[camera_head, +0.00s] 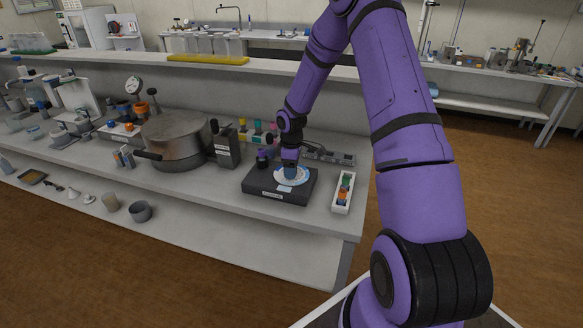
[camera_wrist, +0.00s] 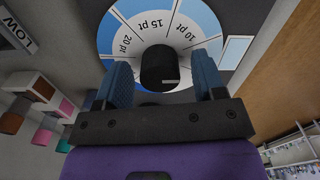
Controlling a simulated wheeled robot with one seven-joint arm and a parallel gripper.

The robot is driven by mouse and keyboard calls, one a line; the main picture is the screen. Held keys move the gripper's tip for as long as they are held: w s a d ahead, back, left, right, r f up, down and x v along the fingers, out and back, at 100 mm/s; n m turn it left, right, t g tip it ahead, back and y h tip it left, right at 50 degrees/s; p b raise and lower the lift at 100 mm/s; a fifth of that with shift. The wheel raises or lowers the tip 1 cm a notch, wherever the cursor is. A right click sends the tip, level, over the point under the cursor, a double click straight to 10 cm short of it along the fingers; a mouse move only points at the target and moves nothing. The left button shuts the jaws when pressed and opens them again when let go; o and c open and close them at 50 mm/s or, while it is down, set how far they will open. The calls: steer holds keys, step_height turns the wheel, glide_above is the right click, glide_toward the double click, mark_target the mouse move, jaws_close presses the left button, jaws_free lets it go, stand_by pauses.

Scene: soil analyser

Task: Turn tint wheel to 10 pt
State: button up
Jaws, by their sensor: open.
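The tint wheel (camera_head: 303,178) is a white and blue disc on top of a dark box (camera_head: 262,185) near the bench's front edge. In the wrist view the wheel (camera_wrist: 190,17) shows sectors marked 20 pt, 15 pt and 10 pt around a black centre knob (camera_wrist: 160,68). The 15 pt sector is at the picture's top middle and 10 pt lies to its right, towards a pale rectangle (camera_wrist: 235,52) beside the wheel. My gripper (camera_wrist: 163,80) is open, with one blue finger on each side of the knob and gaps visible. It also shows from above in the head view (camera_head: 290,167).
A white tray (camera_head: 336,204) with coloured pieces stands right of the box. A dark block (camera_head: 229,150) and a large metal pot (camera_head: 175,130) stand to its left. Coloured caps (camera_wrist: 42,137) lie left of my gripper in the wrist view. The bench ends close on the right.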

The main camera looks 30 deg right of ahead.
steer(key=c, duration=0.9)
steer(key=shift+m, duration=0.4)
steer(key=m, duration=0.4)
steer(key=shift+m, duration=0.3)
steer(key=m, duration=0.4)
steer(key=shift+m, duration=0.3)
steer(key=o, duration=0.9)
